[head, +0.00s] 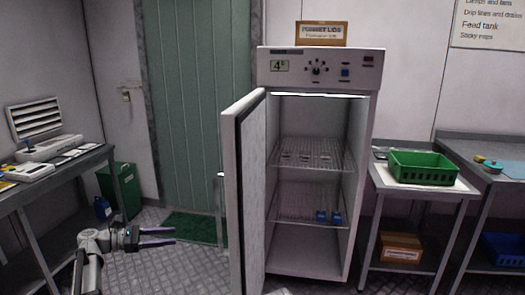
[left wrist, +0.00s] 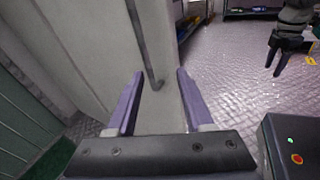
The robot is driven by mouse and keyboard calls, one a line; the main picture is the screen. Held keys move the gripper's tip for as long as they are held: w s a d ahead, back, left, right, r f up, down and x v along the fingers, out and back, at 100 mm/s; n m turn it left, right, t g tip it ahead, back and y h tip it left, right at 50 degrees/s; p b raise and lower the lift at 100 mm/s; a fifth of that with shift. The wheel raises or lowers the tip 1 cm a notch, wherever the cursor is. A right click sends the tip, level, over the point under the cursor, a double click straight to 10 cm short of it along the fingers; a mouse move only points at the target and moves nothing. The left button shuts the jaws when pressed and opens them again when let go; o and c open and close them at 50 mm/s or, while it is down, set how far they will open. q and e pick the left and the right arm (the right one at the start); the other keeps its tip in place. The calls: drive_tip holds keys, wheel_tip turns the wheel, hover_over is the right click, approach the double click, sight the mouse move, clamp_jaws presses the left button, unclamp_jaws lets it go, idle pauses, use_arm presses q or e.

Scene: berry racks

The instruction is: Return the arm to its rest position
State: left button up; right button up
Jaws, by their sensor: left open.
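My left gripper (head: 174,235) is open and empty at the lower left of the head view, with its purple fingers pointing right toward the open fridge door (head: 243,200). In the left wrist view its two fingers (left wrist: 156,100) are spread apart, and a pale upright panel with a dark edge, likely that door, shows beyond and between them. I cannot tell whether they touch it. What looks like my right gripper (left wrist: 276,58) shows dark and small at the upper right of the left wrist view; its opening is unclear. It is not in the head view.
The fridge (head: 312,68) stands open, with blue items (head: 321,216) on its lower rack. A side table (head: 440,190) with a green crate (head: 425,180) is to its right. A bench (head: 60,170) stands left. Floor (head: 180,268) near my left gripper is clear.

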use_arm(q)
drive_tip(key=s+d+f+m+g+y, duration=0.35)
drive_tip(key=s+d+f+m, duration=0.3)
drive_tip(key=d, duration=0.45)
drive_tip(key=s+d+f+m+g+y, duration=0.4)
drive_tip(key=s+d+f, duration=0.3)
drive_tip(key=d, duration=0.4)
drive_tip(key=s+d+f+m+t+y, duration=0.1)
drive_tip(key=s+f+m+y, duration=0.2)
drive_tip(key=s+m+y, duration=0.3)
drive_tip(key=s+d+f+m+t+y, duration=0.15)
drive_tip(key=s+m+y, duration=0.25)
drive_tip(key=s+m, duration=0.4)
wheel_tip(320, 180, up, 17)
drive_tip(key=p, duration=1.8)
drive_tip(key=shift+w+g+h, duration=0.35)
drive_tip(key=shift+w+g, duration=0.05)
drive_tip(key=shift+a, duration=0.1)
